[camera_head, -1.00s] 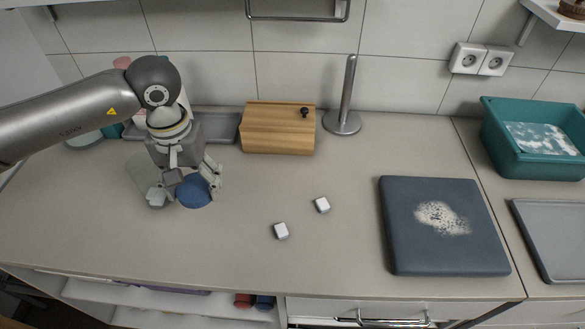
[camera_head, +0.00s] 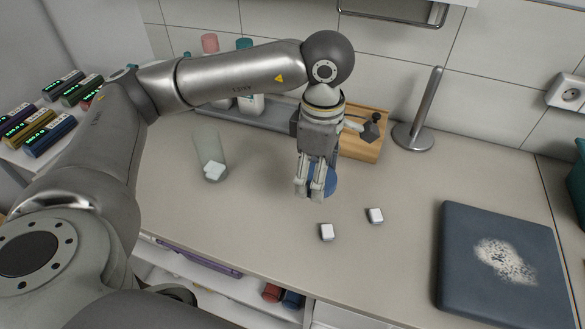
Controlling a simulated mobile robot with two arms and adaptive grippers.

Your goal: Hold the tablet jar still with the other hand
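The tablet jar (camera_head: 208,153) is a clear, open-looking container with white tablets (camera_head: 214,170) at its bottom. It stands on the counter left of my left gripper, and nothing touches it. My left gripper (camera_head: 308,191) points down over the counter, at a blue round lid-like disc (camera_head: 329,181). Its fingers partly cover the disc, so I cannot tell whether they grip it or whether it rests on the counter. Two loose white tablets lie in front of it, one nearer (camera_head: 327,232) and one farther right (camera_head: 376,215). My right gripper is not in view.
A wooden box (camera_head: 362,146) stands behind my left gripper, with a metal upright holder (camera_head: 415,130) beside it. Bottles (camera_head: 250,103) stand on a grey tray at the back. A dark blue board (camera_head: 500,275) with white powder lies at right. The counter around the jar is clear.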

